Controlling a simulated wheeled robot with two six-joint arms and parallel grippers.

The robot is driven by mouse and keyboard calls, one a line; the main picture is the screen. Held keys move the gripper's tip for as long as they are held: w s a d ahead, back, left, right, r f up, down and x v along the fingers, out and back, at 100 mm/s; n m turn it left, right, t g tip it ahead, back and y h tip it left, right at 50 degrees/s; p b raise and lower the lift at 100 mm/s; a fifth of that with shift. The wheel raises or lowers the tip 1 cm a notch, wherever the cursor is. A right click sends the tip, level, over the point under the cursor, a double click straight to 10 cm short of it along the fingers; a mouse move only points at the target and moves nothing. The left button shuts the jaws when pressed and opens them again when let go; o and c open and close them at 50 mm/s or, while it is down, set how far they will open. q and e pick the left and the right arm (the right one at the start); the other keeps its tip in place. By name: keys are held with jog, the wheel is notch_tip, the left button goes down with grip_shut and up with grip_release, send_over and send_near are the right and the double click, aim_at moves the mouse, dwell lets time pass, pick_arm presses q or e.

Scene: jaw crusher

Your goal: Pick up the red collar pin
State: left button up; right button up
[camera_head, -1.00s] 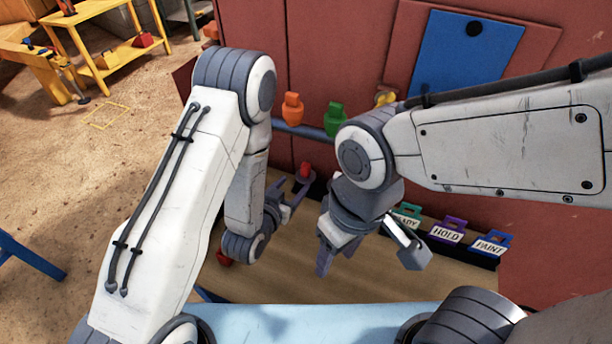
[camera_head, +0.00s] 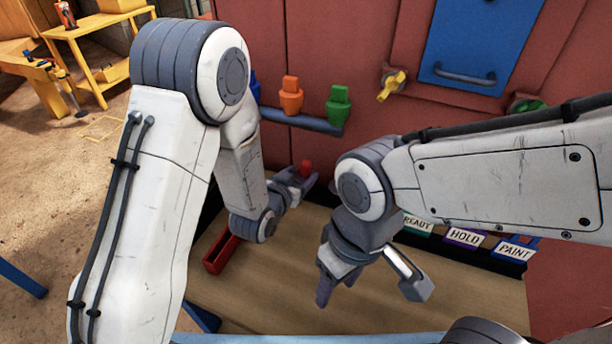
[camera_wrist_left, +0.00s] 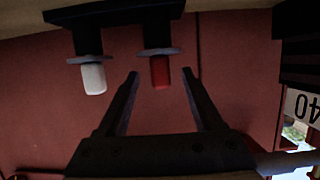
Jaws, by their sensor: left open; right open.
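The red collar pin (camera_head: 305,168) shows as a small red top just at my left gripper's fingers in the head view. In the left wrist view the red pin (camera_wrist_left: 160,72) has a grey collar and sits in a dark holder (camera_wrist_left: 115,13). My left gripper (camera_head: 302,180) is open. In the left wrist view the tips of my left gripper (camera_wrist_left: 160,74) lie on either side of the red pin's end, with gaps showing on both sides. My right gripper (camera_head: 370,288) is open and empty above the bench, lower and to the right.
A white pin (camera_wrist_left: 93,76) with a collar stands beside the red one. A red tray (camera_head: 222,256) lies on the bench (camera_head: 265,285). READY, HOLD and PAINT tags (camera_head: 465,238) line the right back. Orange (camera_head: 291,95) and green (camera_head: 338,105) pieces sit on a wall rail.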

aim_at(304, 171)
pick_arm(q)
jog(key=shift+x, duration=1.9)
grip_shut()
jog(key=shift+r, duration=0.15)
